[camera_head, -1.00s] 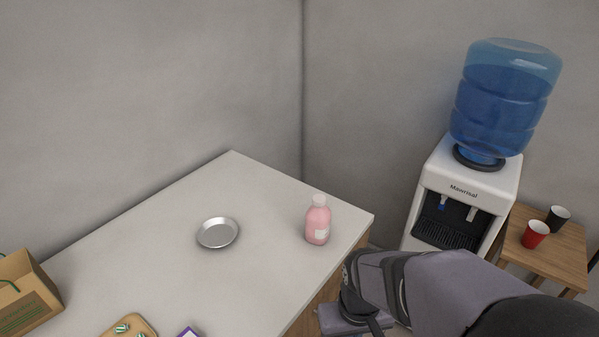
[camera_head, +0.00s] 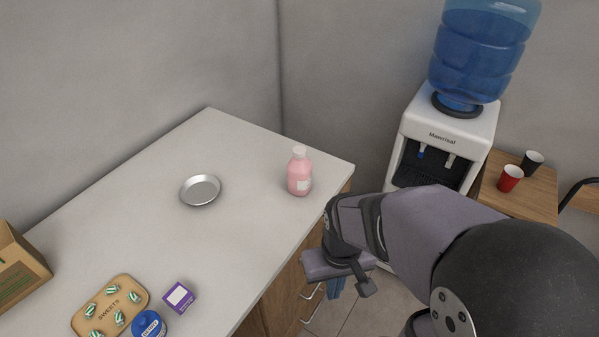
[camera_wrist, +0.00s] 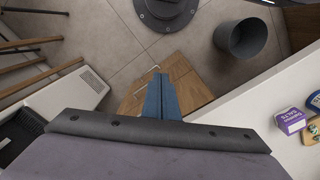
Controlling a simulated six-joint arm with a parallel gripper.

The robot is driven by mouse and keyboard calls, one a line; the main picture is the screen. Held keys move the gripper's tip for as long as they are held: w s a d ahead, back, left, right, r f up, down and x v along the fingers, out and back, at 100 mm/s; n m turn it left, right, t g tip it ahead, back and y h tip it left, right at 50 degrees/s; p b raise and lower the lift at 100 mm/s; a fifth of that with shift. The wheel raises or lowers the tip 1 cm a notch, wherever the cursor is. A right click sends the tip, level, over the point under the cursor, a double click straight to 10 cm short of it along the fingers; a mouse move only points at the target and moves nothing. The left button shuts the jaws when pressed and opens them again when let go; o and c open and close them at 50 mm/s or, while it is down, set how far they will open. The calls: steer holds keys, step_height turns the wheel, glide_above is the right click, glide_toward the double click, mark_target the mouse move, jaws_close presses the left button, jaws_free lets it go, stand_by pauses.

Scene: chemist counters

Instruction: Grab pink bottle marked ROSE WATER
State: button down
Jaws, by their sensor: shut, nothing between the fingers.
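The pink bottle (camera_head: 299,174) with a white cap and a pale label stands upright on the white counter (camera_head: 245,225), close to its right edge in the head view. The label is too small to read. My gripper (camera_head: 336,287) hangs beyond that edge, to the right of the bottle and lower than the counter top, pointing down and apart from the bottle. Its blue fingers are closed together and empty in the wrist view (camera_wrist: 161,100). The bottle does not show in the wrist view.
A metal dish (camera_head: 200,190) lies left of the bottle. A sweets board (camera_head: 108,306), a purple box (camera_head: 179,296), a blue tin (camera_head: 149,325) and a cardboard box (camera_head: 20,270) are nearer. A water cooler (camera_head: 445,133) stands at right. A grey bin (camera_wrist: 243,38) is on the floor.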

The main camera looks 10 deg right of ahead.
steer(key=c, duration=1.3)
jaws_free()
steer(key=shift+o, duration=0.2)
